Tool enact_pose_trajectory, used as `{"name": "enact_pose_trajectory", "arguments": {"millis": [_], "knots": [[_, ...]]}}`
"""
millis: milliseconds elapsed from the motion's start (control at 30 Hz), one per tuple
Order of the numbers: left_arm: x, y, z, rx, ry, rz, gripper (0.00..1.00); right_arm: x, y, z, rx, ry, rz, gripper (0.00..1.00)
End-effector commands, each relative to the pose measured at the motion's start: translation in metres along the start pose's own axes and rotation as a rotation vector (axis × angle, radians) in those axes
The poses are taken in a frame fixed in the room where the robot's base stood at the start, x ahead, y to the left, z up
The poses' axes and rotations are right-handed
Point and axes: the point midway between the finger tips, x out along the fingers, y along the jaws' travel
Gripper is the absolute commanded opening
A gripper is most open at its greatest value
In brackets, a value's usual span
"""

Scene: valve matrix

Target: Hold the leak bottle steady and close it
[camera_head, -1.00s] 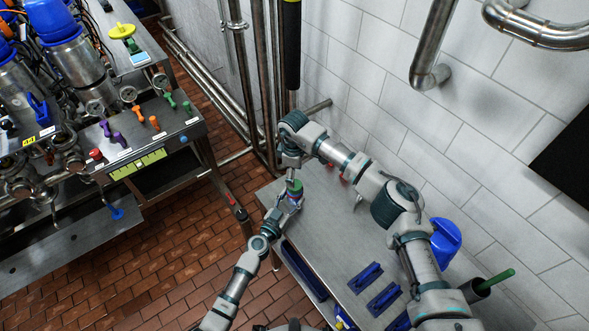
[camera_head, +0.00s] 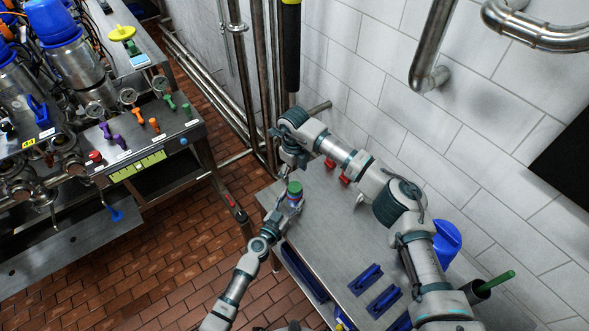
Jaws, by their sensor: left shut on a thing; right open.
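The leak bottle (camera_head: 295,196) is small, with a green cap or top (camera_head: 294,186), near the far left end of the metal table. My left gripper (camera_head: 292,207) is shut on the bottle's body and keeps it about upright. The green cap sits on top of the bottle; whether it is tight cannot be told. My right gripper (camera_head: 284,173) is open, just above and to the left of the cap, apart from it. Its fingers are small and partly hidden by its wrist.
The steel table (camera_head: 335,231) has blue brushes (camera_head: 383,300) at its near end and red objects (camera_head: 330,163) near the wall. A blue jug (camera_head: 446,243) stands at right. A control panel (camera_head: 150,130) with coloured handles is at left. Pipes run along the wall.

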Motion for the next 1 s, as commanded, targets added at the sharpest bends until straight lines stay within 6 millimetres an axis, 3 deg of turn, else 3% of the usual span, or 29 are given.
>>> {"name": "enact_pose_trajectory", "arguments": {"millis": [300, 500, 700, 1000], "knots": [[-0.0001, 0.0000, 0.0002, 0.000, 0.000, 0.000, 0.00, -0.0059, -0.0004, -0.0006, -0.830, 0.000, 0.000, 0.71], [-0.0001, 0.0000, 0.0002, 0.000, 0.000, 0.000, 0.00, -0.0086, -0.0005, -0.0009, -1.218, 0.000, 0.000, 0.71], [-0.0001, 0.0000, 0.0002, 0.000, 0.000, 0.000, 0.00, -0.0098, -0.0005, -0.0011, -1.392, 0.000, 0.000, 0.71], [-0.0001, 0.0000, 0.0002, 0.000, 0.000, 0.000, 0.00, -0.0099, -0.0005, -0.0011, -1.413, 0.000, 0.000, 0.71]]}}
